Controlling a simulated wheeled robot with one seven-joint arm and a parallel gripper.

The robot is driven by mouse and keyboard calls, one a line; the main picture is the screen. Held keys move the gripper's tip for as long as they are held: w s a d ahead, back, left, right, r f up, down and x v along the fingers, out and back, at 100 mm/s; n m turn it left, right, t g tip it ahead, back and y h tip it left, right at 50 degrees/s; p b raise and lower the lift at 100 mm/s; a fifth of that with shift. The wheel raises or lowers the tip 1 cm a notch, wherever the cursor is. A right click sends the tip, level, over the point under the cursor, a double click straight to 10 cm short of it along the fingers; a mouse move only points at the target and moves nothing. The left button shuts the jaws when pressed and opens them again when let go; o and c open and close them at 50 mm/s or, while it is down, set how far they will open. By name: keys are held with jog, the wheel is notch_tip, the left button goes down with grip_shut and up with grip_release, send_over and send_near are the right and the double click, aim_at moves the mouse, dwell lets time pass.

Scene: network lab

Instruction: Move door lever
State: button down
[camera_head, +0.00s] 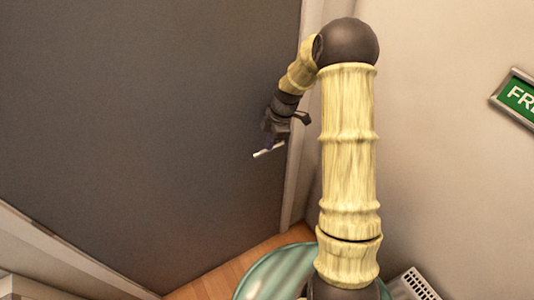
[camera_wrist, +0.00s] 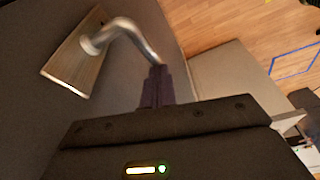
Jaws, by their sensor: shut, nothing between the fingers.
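The door lever (camera_wrist: 130,30) is a curved silver metal handle on a brownish plate (camera_wrist: 75,70) in the wrist view. In the head view a short piece of the lever (camera_head: 266,152) shows pale against the dark grey door (camera_head: 150,120). My gripper (camera_wrist: 157,75) is shut and empty, with its dark fingertips at the lever's free end. I cannot tell whether they touch it. In the head view my gripper (camera_head: 270,142) is beside the door's right edge, and the lever's plate is hidden there.
A light door frame (camera_head: 298,180) and a pale wall stand right of the door. A green sign (camera_head: 518,97) hangs on that wall, with a white vent (camera_head: 418,284) low down. Wood floor (camera_head: 225,278) shows at the bottom. The door looks closed.

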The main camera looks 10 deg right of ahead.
aim_at(279, 145)
jog(key=shift+w+f, duration=0.1)
jog(key=shift+f, duration=0.45)
notch_tip(279, 145, down, 2)
jog(key=shift+d+f+b, duration=0.1)
jog(key=shift+f+b, duration=0.15)
jog(key=shift+b, duration=0.95)
jog(key=shift+a, duration=0.2)
jog(key=shift+d+r, duration=0.3)
jog(key=shift+d, duration=0.05)
jog(key=shift+d+r+p, duration=0.2)
jog(key=shift+d+p, duration=0.05)
jog(key=shift+d, duration=0.4)
jog(key=shift+d+r+p, duration=0.15)
jog(key=shift+d+p, duration=0.05)
jog(key=shift+d, duration=0.4)
